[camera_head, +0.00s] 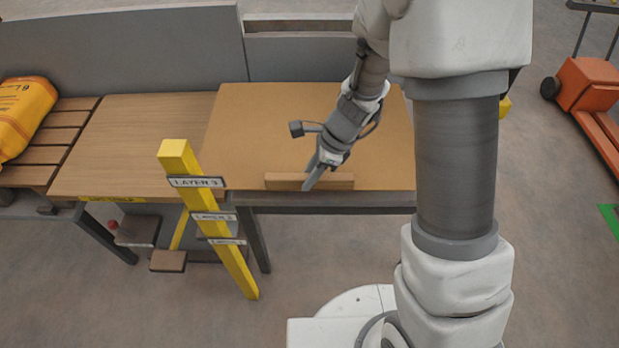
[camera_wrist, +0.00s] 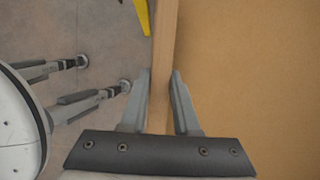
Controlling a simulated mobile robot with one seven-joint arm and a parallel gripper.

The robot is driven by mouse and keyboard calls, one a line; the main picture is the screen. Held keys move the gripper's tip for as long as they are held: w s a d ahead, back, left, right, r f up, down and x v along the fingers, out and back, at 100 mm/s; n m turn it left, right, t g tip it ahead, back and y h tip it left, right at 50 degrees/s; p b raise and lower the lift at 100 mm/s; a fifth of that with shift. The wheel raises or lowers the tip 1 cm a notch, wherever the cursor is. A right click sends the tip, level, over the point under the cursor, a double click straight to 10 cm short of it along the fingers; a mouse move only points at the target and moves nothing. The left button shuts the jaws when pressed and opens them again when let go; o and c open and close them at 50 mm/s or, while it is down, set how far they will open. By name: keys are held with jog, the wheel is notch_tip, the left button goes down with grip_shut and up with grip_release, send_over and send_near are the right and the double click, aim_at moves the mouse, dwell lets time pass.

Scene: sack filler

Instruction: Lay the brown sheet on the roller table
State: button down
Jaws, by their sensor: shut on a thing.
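The flat brown sheet (camera_head: 255,130) lies across the right part of the bench, over the edge of the lighter wooden top. It fills the right of the wrist view (camera_wrist: 250,80). A wooden strip (camera_head: 340,182) runs along its front edge, also in the wrist view (camera_wrist: 164,45). My gripper (camera_head: 314,177) is at this strip, its fingers on either side of it in the wrist view (camera_wrist: 162,85), shut on it. A table with dark brown slats or rollers (camera_head: 62,135) stands at the far left; which is hard to tell.
A yellow sack (camera_head: 22,115) lies on the slatted table. A bare wooden top (camera_head: 140,140) lies between it and the sheet. A yellow post (camera_head: 235,265) with layer labels stands in front of the bench. A grey panel (camera_head: 120,50) closes the back. An orange cart (camera_head: 590,90) stands right.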

jog(key=shift+w+d+f+b, duration=0.1)
jog(key=shift+w+f+b, duration=0.7)
jog(key=shift+f, duration=0.45)
jog(key=shift+w+a+f+b, duration=0.1)
jog(key=shift+w+f+b, duration=0.7)
jog(key=shift+f, duration=0.5)
jog(key=shift+w+d+f+b, duration=0.1)
jog(key=shift+w+f+b, duration=0.7)
jog(key=shift+f, duration=0.45)
jog(key=shift+s, duration=0.15)
jog(key=c, duration=0.6)
grip_release()
jog(key=p+v, duration=0.6)
jog(key=v, duration=1.1)
jog(key=shift+d+r+p, duration=0.1)
jog(key=shift+r+p, duration=0.15)
jog(key=shift+p, duration=0.15)
